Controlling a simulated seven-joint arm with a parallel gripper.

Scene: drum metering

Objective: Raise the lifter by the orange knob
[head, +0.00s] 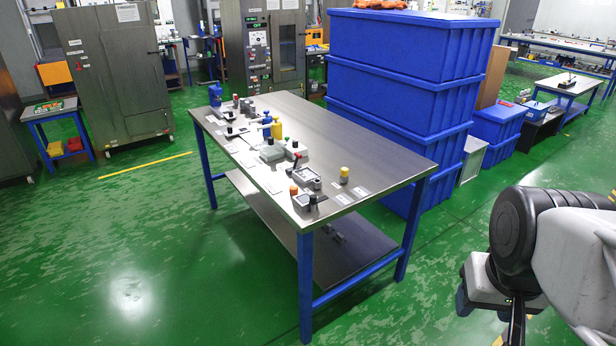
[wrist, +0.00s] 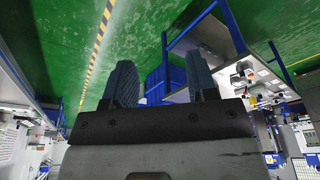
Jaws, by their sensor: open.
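A small orange knob (head: 293,189) stands near the front end of the steel-topped table (head: 386,166) in the head view. It is beside a small grey device (head: 304,200) with dark parts. The lifter's shape is too small to make out clearly. My gripper (wrist: 161,82) is open and empty in the wrist view, its two dark fingers apart. In the head view my arm is at the lower right, away from the table, and the fingertips are not clearly seen. The wrist view is steeply tilted and shows a table with small items at right, the orange knob not distinguishable.
Tall stacked blue bins (head: 400,90) stand directly behind the table. The green floor (head: 440,290) between my arm and the table is clear.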

